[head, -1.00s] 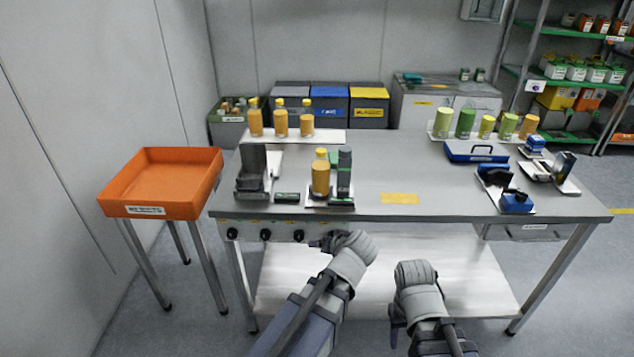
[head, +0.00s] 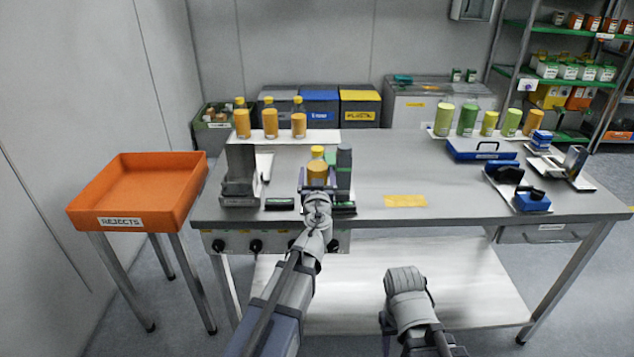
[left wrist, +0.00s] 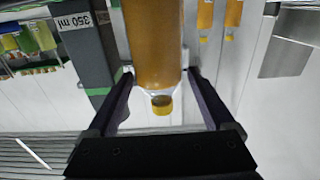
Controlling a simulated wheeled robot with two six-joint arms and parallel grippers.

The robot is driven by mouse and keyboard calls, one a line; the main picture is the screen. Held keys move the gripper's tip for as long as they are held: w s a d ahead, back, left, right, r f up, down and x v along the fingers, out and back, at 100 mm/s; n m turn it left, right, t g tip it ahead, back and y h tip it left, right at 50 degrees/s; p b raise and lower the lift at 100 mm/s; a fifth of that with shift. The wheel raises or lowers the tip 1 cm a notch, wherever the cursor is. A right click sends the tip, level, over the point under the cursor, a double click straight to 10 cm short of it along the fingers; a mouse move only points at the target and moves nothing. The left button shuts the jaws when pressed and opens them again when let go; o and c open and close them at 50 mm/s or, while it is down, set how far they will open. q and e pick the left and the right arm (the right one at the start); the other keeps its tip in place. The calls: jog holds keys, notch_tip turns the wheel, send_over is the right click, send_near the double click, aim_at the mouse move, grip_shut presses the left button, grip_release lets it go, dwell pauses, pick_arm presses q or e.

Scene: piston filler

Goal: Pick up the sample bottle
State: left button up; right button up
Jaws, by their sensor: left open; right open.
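The sample bottle (head: 317,172), orange with a yellow cap, stands upright beside a dark grey column on the table near its front left. My left gripper (head: 317,193) is open in front of it and hides its lower part. In the left wrist view the bottle (left wrist: 152,45) appears upside down, its cap between the two open fingers (left wrist: 158,80). I cannot tell whether either finger touches it. My right gripper (head: 386,324) is low in front of the table, apart from everything, and open.
A dark column marked 350 ml (left wrist: 82,42) stands close beside the bottle. A grey stand (head: 241,172) is to its left. Several orange bottles (head: 270,121) stand behind on a white strip. An orange rejects tray (head: 185,217) is at left. The table's middle is mostly clear.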

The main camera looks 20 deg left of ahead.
pick_arm(q)
jog(key=shift+x, duration=3.25)
jog(key=shift+d+f, duration=0.1)
jog(key=shift+f, duration=0.1)
jog(key=shift+c, duration=0.3)
grip_shut()
